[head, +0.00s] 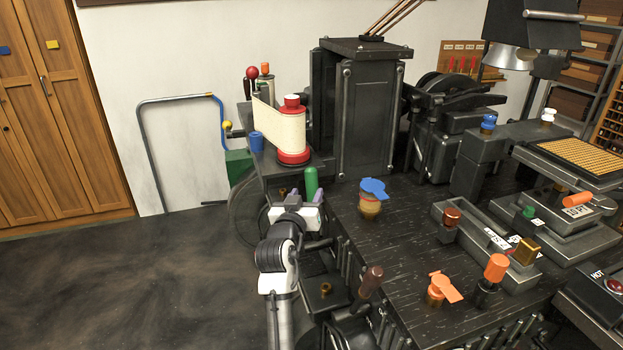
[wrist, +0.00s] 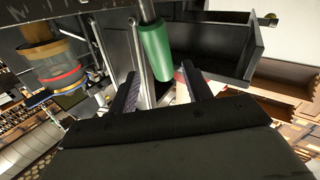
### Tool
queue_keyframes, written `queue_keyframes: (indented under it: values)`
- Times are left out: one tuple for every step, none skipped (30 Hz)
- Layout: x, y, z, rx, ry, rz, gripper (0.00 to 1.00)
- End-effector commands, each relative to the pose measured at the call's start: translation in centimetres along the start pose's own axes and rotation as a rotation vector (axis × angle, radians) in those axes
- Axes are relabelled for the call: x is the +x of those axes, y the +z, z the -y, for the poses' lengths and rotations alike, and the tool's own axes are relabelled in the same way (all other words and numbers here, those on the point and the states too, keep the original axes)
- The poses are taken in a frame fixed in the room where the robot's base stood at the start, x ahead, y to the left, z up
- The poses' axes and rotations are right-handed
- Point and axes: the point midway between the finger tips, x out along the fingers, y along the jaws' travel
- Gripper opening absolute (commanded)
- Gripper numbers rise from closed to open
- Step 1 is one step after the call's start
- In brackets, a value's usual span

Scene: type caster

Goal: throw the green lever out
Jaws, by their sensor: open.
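The green lever (head: 311,182) has an upright rounded green handle at the near left edge of the machine's dark deck. My gripper (head: 294,198) is just in front of and below the handle in the head view. In the wrist view the green lever (wrist: 156,50) hangs from a pale metal rod, the picture being turned over. There the handle's end lies near the gap between the two fingers of my gripper (wrist: 160,84). The fingers are apart with nothing held between them. Whether they touch the handle cannot be told.
A blue-topped knob (head: 373,188) stands right of the lever, and a red-ended paper roll (head: 287,132) behind it. A brown-handled lever (head: 370,281) is near my arm. Orange-handled controls (head: 441,289) stand farther right. The floor (head: 120,270) at left is clear.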

Motion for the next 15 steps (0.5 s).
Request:
queue_keyframes:
  values:
    - [1.2, -0.3, -0.2, 0.000, 0.002, 0.002, 0.49]
    - [1.8, -0.3, -0.2, 0.000, 0.002, 0.001, 0.49]
    - [2.5, -0.4, -0.1, 0.000, 0.001, 0.000, 0.49]
    - [3.0, -0.3, -0.1, -0.001, 0.001, 0.001, 0.49]
    - [3.5, -0.3, -0.1, 0.000, 0.000, 0.000, 0.49]
    - [4.1, -0.3, -0.1, 0.000, 0.000, 0.000, 0.49]
    - [4.5, -0.3, 0.0, -0.001, 0.000, 0.000, 0.49]
    - [4.9, -0.3, 0.0, -0.001, 0.000, -0.001, 0.49]
    - [5.3, -0.2, 0.0, -0.001, 0.000, 0.000, 0.49]
    - [5.6, -0.2, -0.1, 0.000, 0.000, -0.001, 0.49]
    - [5.8, -0.2, 0.0, 0.000, 0.000, -0.001, 0.49]
    - [6.1, -0.2, 0.0, 0.000, 0.000, -0.001, 0.49]
    - [6.2, -0.1, 0.0, 0.000, 0.000, -0.002, 0.49]
    - [6.3, -0.1, 0.0, 0.000, 0.000, -0.002, 0.49]
    - [6.4, -0.1, 0.0, 0.000, 0.000, -0.002, 0.49]
